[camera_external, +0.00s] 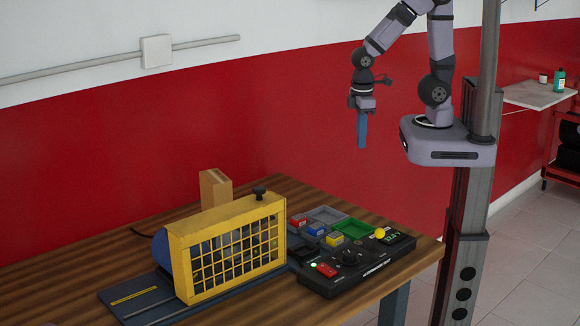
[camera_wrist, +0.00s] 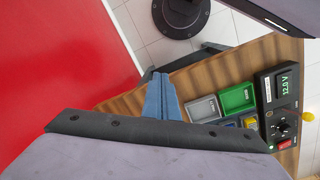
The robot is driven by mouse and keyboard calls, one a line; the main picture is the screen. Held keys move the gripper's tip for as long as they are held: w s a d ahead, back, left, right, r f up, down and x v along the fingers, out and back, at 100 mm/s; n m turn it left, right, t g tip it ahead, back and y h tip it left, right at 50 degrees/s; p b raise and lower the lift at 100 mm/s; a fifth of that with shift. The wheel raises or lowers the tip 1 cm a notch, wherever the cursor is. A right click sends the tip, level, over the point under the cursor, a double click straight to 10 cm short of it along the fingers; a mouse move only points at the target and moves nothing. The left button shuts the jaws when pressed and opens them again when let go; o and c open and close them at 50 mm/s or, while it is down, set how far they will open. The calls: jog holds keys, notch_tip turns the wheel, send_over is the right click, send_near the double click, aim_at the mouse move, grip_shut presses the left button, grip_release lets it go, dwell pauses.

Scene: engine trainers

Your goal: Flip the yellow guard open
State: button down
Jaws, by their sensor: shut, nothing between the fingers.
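The yellow guard (camera_external: 232,248) is a box-shaped mesh cover with a black knob (camera_external: 259,192) on its top edge. It stands closed over a blue machine on a dark base at the left of the table in the external view. Most of the machine is hidden behind the mesh. My gripper (camera_external: 362,145) hangs with its blue fingers together, pointing down, high above the table and well to the right of the guard. In the wrist view my gripper (camera_wrist: 161,80) shows shut and empty. The guard is not visible there.
A black control panel (camera_external: 375,264) with a red switch, dial and yellow knob stands right of the guard. Green (camera_external: 350,231) and grey (camera_external: 325,214) trays and small coloured blocks lie behind it. A cardboard-coloured block (camera_external: 215,188) stands behind the guard. The air around my gripper is clear.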

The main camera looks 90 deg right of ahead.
jog(key=w+a+n+t+h+b, duration=0.55)
jog(key=w+a+n+t, duration=0.5)
jog(key=n, duration=1.15)
jog(key=a+r+n+t+y+b, duration=0.2)
jog(key=a+n+y, duration=0.3)
jog(key=a, duration=0.9)
jog(key=s+a+r+n+t+y+b, duration=0.1)
jog(key=a+r+n+t+y+b, duration=0.1)
jog(key=a+n+y, duration=0.4)
jog(key=a+r+n+t, duration=0.1)
jog(key=a+n, duration=0.3)
jog(key=a, duration=0.5)
jog(key=shift+s+r, duration=0.3)
jog(key=shift+y, duration=0.25)
